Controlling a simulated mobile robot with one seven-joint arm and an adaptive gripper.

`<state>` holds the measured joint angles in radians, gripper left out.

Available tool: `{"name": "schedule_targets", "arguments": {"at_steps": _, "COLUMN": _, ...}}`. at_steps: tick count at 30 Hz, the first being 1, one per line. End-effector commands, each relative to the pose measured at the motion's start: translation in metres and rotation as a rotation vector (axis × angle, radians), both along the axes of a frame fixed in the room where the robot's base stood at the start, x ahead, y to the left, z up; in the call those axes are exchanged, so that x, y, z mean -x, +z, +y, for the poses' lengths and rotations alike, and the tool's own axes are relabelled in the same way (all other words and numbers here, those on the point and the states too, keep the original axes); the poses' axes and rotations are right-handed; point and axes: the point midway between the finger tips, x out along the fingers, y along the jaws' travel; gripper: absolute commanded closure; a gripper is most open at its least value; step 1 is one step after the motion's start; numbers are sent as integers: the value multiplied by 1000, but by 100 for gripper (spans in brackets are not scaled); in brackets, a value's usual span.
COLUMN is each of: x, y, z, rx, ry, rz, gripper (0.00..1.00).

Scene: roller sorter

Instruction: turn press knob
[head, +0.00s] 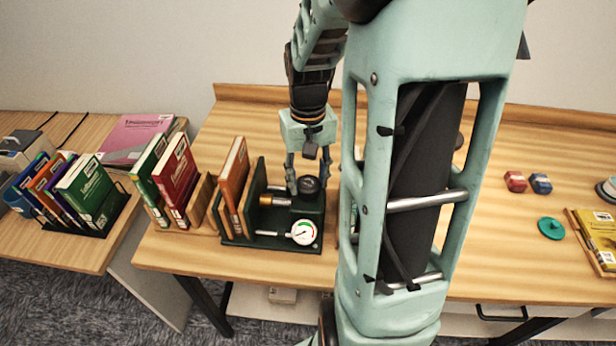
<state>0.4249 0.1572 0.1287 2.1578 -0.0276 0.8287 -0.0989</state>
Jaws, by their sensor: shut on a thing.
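The press knob (308,186) is a round black knob on top of a dark green press (270,243) with a white dial gauge (303,232) at its front and a brass cylinder behind. My gripper (306,182) reaches down from above, with its fingers around the knob, shut on it. The far side of the knob is hard to see. An orange book (234,180) stands upright at the left of the press, next to a green upright plate.
Red and green books (175,180) stand in a wooden rack at left. More books (92,190) stand on the side table. Small red and blue blocks (515,181), a teal knobbed disc (551,228) and a yellow book (597,240) lie at right. My arm hides the table's middle.

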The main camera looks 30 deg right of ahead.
Motion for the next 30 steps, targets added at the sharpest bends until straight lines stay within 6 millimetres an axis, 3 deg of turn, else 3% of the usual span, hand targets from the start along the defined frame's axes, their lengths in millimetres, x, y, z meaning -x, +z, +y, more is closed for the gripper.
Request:
{"name": "schedule_targets", "arguments": {"at_steps": 12, "x": -1, "y": 1, "z": 0, "rx": 0, "ry": 177, "rz": -2, "gripper": 84}}
{"name": "schedule_targets", "arguments": {"at_steps": 27, "x": -1, "y": 1, "z": 0, "rx": 0, "ry": 198, "rz": -3, "gripper": 84}}
{"name": "schedule_targets", "arguments": {"at_steps": 28, "x": -1, "y": 1, "z": 0, "rx": 0, "ry": 197, "rz": -3, "gripper": 59}}
{"name": "schedule_targets", "arguments": {"at_steps": 30, "x": -1, "y": 1, "z": 0, "rx": 0, "ry": 197, "rz": -3, "gripper": 51}}
